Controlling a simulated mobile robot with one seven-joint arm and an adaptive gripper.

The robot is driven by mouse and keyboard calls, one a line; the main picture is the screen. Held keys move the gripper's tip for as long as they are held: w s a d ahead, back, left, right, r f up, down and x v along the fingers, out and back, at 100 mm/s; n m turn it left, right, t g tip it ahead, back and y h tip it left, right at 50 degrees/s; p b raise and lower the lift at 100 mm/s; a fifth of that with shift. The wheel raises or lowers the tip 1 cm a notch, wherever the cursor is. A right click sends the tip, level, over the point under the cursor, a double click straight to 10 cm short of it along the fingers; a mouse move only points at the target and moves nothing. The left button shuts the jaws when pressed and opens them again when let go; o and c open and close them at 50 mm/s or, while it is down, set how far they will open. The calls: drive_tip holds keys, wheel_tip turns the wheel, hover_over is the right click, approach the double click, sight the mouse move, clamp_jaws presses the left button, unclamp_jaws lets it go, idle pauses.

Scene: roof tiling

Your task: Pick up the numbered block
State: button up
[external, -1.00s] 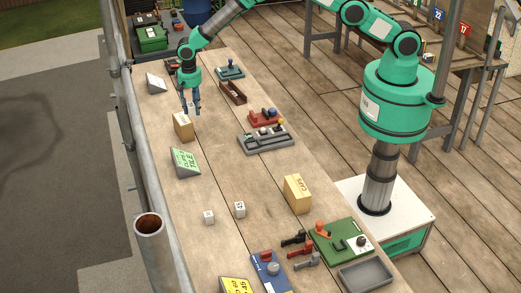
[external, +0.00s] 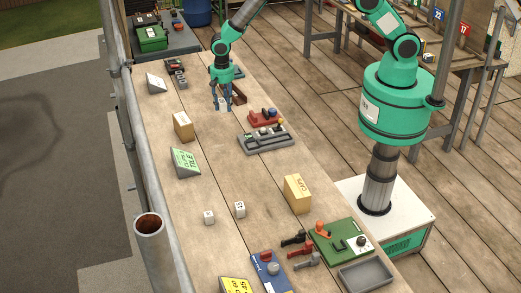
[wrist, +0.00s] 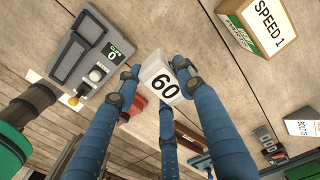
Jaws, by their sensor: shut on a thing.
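The numbered block (wrist: 155,72) is a white cube marked 60 in the wrist view. My gripper (external: 222,106) has blue fingers. The fingers close around the block in the wrist view, and it is held between their tips. In the external view my gripper hangs over the far half of the long bench, beside the brown open box (external: 238,96).
Two other white cubes, one (external: 208,217) plain-looking and one (external: 239,209) with dark marks, stand on the near bench. A cardboard box (external: 183,126), green sign (external: 185,162), grey tray (external: 266,141) and CAPS box (external: 297,194) stand around. The bench middle is mostly clear.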

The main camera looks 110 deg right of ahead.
drive_tip(key=shift+s+a, duration=0.2)
drive_tip(key=shift+s, duration=0.5)
drive_tip(key=shift+w+b, duration=0.85)
drive_tip(key=shift+w, duration=0.5)
drive_tip(key=shift+w+r, duration=0.15)
drive_tip(key=shift+r, duration=0.05)
drive_tip(key=p, duration=0.1)
hover_over(186, 122)
drive_tip(key=shift+d+f, duration=0.2)
drive_tip(key=shift+f, duration=0.6)
drive_tip(key=shift+f, duration=0.1)
